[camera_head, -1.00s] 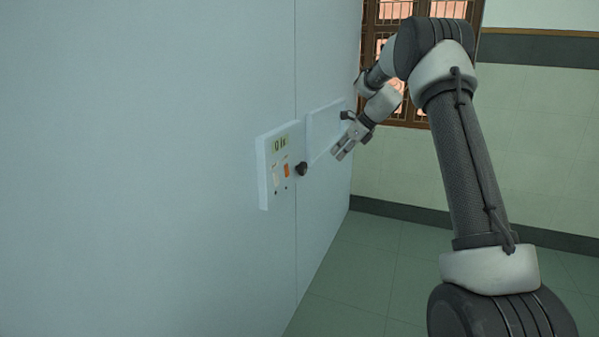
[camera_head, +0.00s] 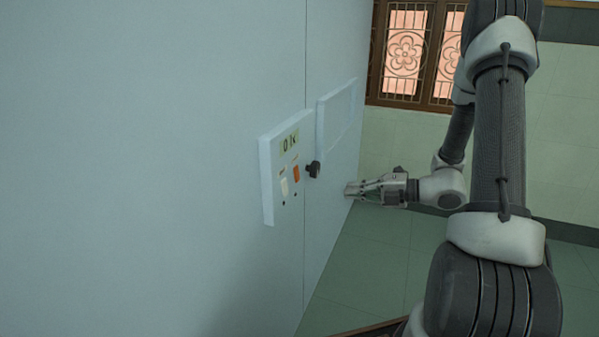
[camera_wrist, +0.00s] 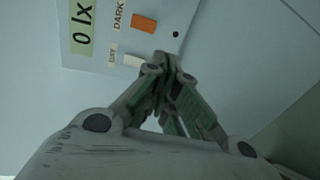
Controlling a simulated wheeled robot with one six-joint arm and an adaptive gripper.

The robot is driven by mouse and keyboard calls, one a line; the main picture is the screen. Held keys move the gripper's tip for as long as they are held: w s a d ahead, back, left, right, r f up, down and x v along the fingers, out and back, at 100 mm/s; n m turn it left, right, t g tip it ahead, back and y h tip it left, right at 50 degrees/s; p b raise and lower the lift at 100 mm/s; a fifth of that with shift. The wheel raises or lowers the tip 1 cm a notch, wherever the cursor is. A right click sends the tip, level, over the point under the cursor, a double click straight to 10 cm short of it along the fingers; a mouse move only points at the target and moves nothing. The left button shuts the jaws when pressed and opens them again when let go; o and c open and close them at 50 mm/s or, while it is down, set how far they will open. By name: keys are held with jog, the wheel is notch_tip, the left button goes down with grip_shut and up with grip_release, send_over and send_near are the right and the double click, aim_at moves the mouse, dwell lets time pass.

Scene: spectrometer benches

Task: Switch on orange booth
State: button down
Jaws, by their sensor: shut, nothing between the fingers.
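A pale control panel (camera_head: 267,182) is fixed to the light blue booth wall (camera_head: 150,150). It carries a "0 lx" display (camera_head: 289,143), an orange rocker switch (camera_head: 296,174) and a white switch (camera_head: 284,187). In the wrist view the orange switch (camera_wrist: 144,22) sits beside the word DARK and the white switch (camera_wrist: 133,61) lies just left of my fingertips. My gripper (camera_head: 348,189) is shut and empty, right of the panel in the head view, pointing left. The wrist view shows its fingertips (camera_wrist: 163,62) together; whether they touch the panel cannot be told.
Green floor (camera_head: 375,260) lies open right of the wall. A barred window (camera_head: 410,50) is at the back.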

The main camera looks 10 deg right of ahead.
aim_at(293, 181)
jog(key=shift+w+a+r+m+t, duration=0.25)
jog(key=shift+w+r+m+t, duration=0.15)
jog(key=shift+r, duration=0.35)
jog(key=x, duration=1.4)
jog(key=shift+a+r, duration=0.1)
